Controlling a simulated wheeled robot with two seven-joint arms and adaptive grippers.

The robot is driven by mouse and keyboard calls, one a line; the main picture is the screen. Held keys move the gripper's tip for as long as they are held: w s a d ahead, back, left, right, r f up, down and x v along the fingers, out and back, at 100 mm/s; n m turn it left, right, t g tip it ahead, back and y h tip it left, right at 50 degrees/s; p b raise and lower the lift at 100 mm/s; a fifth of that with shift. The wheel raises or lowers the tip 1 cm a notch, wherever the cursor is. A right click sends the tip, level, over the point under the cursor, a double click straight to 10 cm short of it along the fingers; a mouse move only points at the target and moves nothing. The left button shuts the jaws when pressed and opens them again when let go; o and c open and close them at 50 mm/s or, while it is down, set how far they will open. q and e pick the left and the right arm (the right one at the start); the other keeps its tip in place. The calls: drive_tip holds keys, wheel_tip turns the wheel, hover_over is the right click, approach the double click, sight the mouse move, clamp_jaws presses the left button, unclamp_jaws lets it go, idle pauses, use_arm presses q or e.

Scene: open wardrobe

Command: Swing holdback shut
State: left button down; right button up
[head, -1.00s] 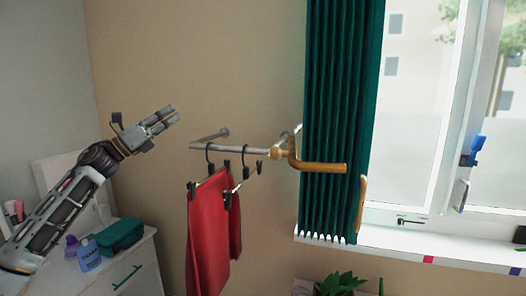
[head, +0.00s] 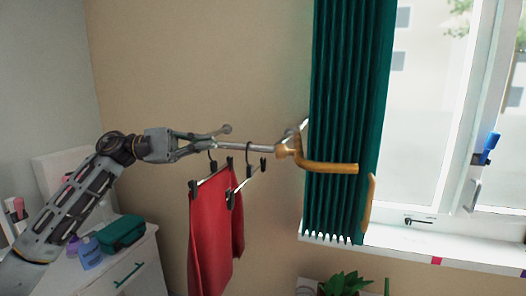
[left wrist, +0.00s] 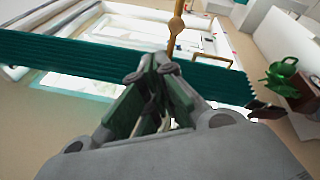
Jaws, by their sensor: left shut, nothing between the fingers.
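The brass holdback (head: 330,168) is fixed near the end of the wall rail and reaches right across the front of the green curtain (head: 345,90). A separate-looking upright brass piece (head: 369,203) shows at the curtain's right edge; I cannot tell if it joins the holdback. My left gripper (head: 208,142) is shut and empty, at the left end of the rail in the picture and left of the holdback. In the left wrist view, its closed fingers (left wrist: 152,68) point towards the curtain (left wrist: 60,50), with brass (left wrist: 176,27) beyond. My right gripper is not in view.
A white dresser (head: 135,270) with a green case (head: 121,232) stands lower left. The window sill (head: 420,246) and a plant (head: 342,284) are at right.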

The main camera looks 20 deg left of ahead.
use_arm(q)
drive_tip(key=shift+s+d+f+m+g, duration=0.1)
drive_tip(key=shift+s+f+m+g, duration=0.15)
drive_tip(key=shift+m, duration=0.75)
drive_tip(key=shift+s+d+f+m+g, duration=0.1)
drive_tip(key=shift+s+f+m+g, duration=0.15)
drive_tip(key=shift+m, duration=0.75)
drive_tip(key=shift+s+f+m+g, duration=0.2)
drive_tip(key=shift+f+m, duration=0.05)
drive_tip(key=shift+m, duration=0.75)
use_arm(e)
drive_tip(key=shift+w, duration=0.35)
use_arm(q)
drive_tip(key=shift+d, duration=0.15)
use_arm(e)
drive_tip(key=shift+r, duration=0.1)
